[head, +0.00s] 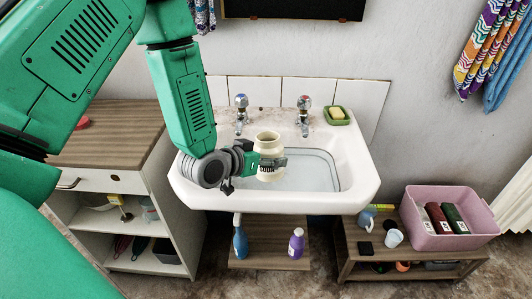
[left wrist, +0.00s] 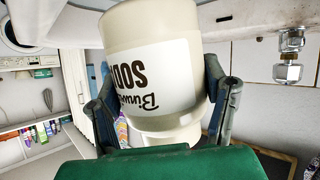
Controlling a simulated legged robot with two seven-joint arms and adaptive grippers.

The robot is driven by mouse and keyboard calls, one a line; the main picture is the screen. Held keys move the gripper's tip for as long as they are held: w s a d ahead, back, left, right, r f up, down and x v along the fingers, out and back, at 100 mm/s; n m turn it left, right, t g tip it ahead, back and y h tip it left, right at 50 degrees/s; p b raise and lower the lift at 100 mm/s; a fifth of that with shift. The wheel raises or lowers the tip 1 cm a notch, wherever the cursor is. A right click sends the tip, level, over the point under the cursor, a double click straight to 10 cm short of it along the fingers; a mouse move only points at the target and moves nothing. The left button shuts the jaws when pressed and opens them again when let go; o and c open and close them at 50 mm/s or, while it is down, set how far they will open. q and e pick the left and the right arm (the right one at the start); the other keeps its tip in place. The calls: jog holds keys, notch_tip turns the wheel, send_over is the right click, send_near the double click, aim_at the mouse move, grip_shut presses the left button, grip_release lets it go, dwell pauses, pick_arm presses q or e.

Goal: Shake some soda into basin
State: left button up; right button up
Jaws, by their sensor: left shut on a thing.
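The soda container (head: 267,141) is a cream tub with a dark-lettered white label. My left gripper (head: 272,162) is shut around its body and holds it over the basin (head: 362,175), a white sink with pale water in it. The tub looks roughly upright in the head view, its round top facing up. In the left wrist view the soda container (left wrist: 150,70) sits between both fingers, its lettering upside down. I cannot see whether any soda is coming out. My right gripper is not in view.
Two taps (head: 304,115) stand at the basin's back edge, close behind the tub. A green soap dish (head: 337,118) is at the back right corner. A wooden-topped cabinet (head: 110,135) stands left; a pink crate (head: 449,220) sits on a low shelf at right.

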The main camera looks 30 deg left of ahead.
pick_arm(q)
jog(key=shift+d+r+n+g+p, duration=0.15)
jog(key=shift+d+r+p, duration=0.15)
jog(key=shift+d, duration=0.15)
jog(key=shift+d+r+n+g+p, duration=0.2)
jog(key=shift+d+p, duration=0.1)
jog(key=shift+d, duration=0.15)
jog(key=shift+a+f, duration=0.1)
jog(key=shift+a, duration=0.2)
jog(key=shift+s+a+f+h, duration=0.1)
jog(key=shift+a+h, duration=0.3)
jog(key=shift+d, duration=0.4)
jog(key=shift+d+r+p, duration=0.25)
jog(key=shift+p, duration=0.2)
jog(key=shift+a+n+g+p, duration=0.2)
jog(key=shift+n+g+p, duration=0.15)
jog(key=shift+a+n+h+p, duration=0.3)
jog(key=shift+h+p, duration=0.1)
jog(key=shift+p, duration=0.05)
jog(key=shift+d, duration=0.1)
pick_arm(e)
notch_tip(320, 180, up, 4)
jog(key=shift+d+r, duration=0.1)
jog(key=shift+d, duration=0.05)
pick_arm(q)
jog(key=shift+d, duration=0.4)
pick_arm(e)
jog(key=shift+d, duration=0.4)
